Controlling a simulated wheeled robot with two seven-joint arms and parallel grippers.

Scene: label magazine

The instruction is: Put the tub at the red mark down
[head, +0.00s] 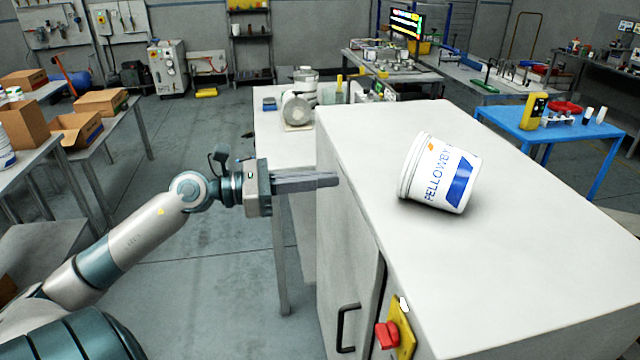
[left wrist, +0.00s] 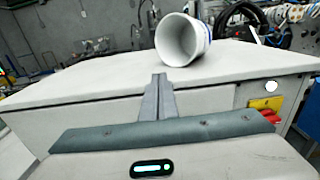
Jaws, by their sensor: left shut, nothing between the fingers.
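A white tub (head: 440,172) with blue lettering and a blue patch lies on its side on the white cabinet top (head: 500,285). Its rim faces left, towards my left gripper. In the left wrist view the tub (left wrist: 182,40) shows its open, empty-looking mouth. My left gripper (head: 336,179) is shut and empty, at the cabinet's left edge, apart from the tub with a gap between them. Its closed fingers (left wrist: 160,78) also show in the left wrist view, pointing at the cabinet. I see no red mark on the cabinet top. My right gripper is out of view.
A red switch on a yellow plate (head: 400,325) and a black handle (head: 347,328) are on the cabinet's front. The cabinet top around the tub is clear. A lower bench with containers (head: 297,108) stands behind, and a blue table (head: 510,125) at the right.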

